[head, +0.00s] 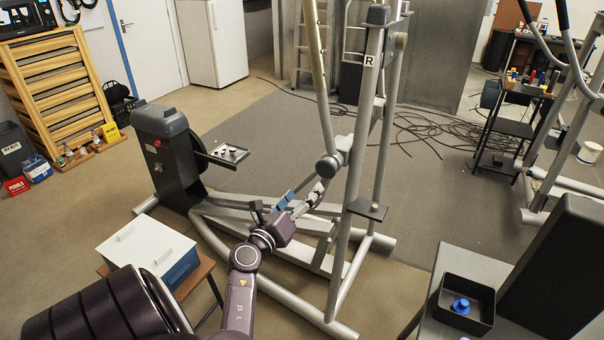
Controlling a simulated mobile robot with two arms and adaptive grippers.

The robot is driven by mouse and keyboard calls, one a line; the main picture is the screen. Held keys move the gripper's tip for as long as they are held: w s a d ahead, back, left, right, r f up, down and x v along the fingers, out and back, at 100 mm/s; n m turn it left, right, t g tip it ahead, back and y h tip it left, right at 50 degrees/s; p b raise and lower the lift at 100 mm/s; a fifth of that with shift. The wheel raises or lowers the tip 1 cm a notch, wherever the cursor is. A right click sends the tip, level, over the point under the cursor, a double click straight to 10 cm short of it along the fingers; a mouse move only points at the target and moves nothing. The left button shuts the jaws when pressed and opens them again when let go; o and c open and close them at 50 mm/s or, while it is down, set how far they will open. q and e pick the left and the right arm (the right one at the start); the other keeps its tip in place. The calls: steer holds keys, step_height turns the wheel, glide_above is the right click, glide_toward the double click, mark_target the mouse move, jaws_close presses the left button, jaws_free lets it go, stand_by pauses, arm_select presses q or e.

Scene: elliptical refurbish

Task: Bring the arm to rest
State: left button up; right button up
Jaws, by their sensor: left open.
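My left arm comes up from the bottom left, and my left gripper (296,194) is open in front of the elliptical trainer (352,190). The gripper overlaps the trainer's lower frame in the picture; I cannot tell whether it touches it. A blue part (284,199) shows right at the gripper; I cannot tell what it belongs to. The trainer has a dark flywheel housing (165,160) at its left and grey tubes, one upright marked R. My right gripper is not in view.
A small table with a white-lidded box (148,248) stands close left of my arm. At the lower right, a grey table (458,268) holds a black tray (484,318) with a blue knob (461,306). A small tray (229,155) sits by the housing. Cables (425,128) lie on the floor behind.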

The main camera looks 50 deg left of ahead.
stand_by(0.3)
arm_select(q)
steer(key=w+d+f+n+g+h, duration=0.1)
steer(key=d+f+n, duration=0.35)
steer(key=f, duration=0.45)
steer(key=w+d+f+n+h, duration=0.2)
steer(key=d+f+n, duration=0.2)
steer(key=d+f, duration=0.3)
steer(key=s+d+f+n+g, duration=0.2)
steer(key=s+d+f+n, duration=0.15)
steer(key=f, duration=0.65)
steer(key=s+d+f+n+g, duration=0.2)
steer(key=s+d+f+n, duration=0.15)
steer(key=f, duration=0.55)
steer(key=s+d+f+n+g+h, duration=0.1)
steer(key=s+d+f+n+g, duration=0.15)
steer(key=s+f, duration=0.65)
steer(key=s+d+f+n+g+h, duration=0.15)
steer(key=s+d+f+g, duration=0.25)
steer(key=s+f, duration=0.55)
steer(key=s+d+f+n+g, duration=0.1)
steer(key=s+f+n+g, duration=0.1)
steer(key=s, duration=0.9)
steer(key=s+d+f+n+g, duration=0.1)
steer(key=s+f+n+g, duration=0.1)
steer(key=s, duration=0.9)
steer(key=shift+s+d+f+g, duration=0.15)
steer(key=shift+s+f+g, duration=0.1)
steer(key=shift+f+g, duration=0.15)
